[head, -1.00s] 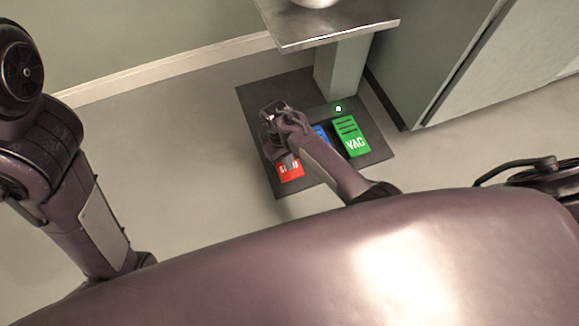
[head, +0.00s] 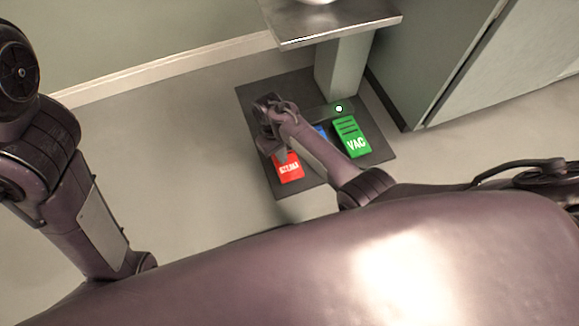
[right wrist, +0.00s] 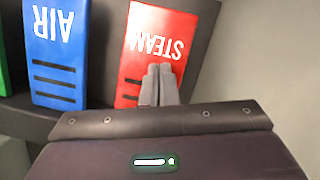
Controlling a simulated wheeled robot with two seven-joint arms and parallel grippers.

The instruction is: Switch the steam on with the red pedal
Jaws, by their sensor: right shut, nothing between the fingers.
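The red STEAM pedal (head: 288,168) lies at the near left of the dark floor plate in the head view. It fills the upper middle of the right wrist view (right wrist: 155,45). My right gripper (head: 279,153) is at the pedal's far end in the head view, its fingertips mostly hidden. In the right wrist view its two fingers (right wrist: 159,72) are together and empty, in front of the pedal's striped part below the lettering. I cannot tell whether they touch it. My left arm is at the left edge, its gripper out of view.
The blue AIR pedal (right wrist: 57,55) is beside the red one, mostly behind my right arm in the head view. A post (head: 343,70) with a metal top (head: 335,27) stands behind.

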